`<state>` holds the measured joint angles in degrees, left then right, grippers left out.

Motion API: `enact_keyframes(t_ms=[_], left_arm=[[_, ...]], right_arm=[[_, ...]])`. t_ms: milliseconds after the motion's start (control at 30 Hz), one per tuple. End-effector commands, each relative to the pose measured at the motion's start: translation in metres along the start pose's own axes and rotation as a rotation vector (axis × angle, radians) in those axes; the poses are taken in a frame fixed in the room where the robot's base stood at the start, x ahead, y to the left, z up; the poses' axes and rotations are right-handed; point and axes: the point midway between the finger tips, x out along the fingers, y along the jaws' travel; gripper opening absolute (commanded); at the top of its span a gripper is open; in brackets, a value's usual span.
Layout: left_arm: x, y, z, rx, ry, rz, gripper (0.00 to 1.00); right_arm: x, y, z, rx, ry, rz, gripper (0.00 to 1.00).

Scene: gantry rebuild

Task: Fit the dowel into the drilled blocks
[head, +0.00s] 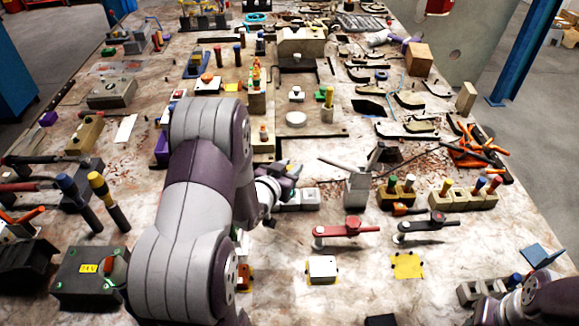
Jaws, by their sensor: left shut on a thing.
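My left arm covers the middle of the head view and ends in my left gripper (288,176), low over the bench. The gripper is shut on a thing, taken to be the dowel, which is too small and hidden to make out. Tan blocks with coloured pegs, one (398,194) and another (462,198), stand further right.
Red-handled (350,228) and dark-handled (430,225) clamps lie right of the left gripper. A white block (322,268) and a yellow patch (408,265) are nearer. Screwdriver-like tools (105,195) crowd the left. Orange-handled pliers (470,150) lie at the right edge.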

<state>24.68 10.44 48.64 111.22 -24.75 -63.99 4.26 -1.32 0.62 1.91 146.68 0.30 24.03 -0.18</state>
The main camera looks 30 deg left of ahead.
Motion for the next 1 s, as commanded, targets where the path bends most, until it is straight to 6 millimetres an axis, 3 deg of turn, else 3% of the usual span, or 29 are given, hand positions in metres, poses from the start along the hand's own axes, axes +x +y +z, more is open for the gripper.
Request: enact_keyframes(t_ms=[567,1000], left_arm=[[-0.002,0.0,0.001,0.0,0.001,0.0,0.0],[0.007,0.0,0.029,0.0,0.001,0.0,0.0]], right_arm=[[0.001,0.0,0.0,0.0,0.0,0.0,0.43],[0.028,0.0,0.003,0.0,0.0,0.0,0.43]])
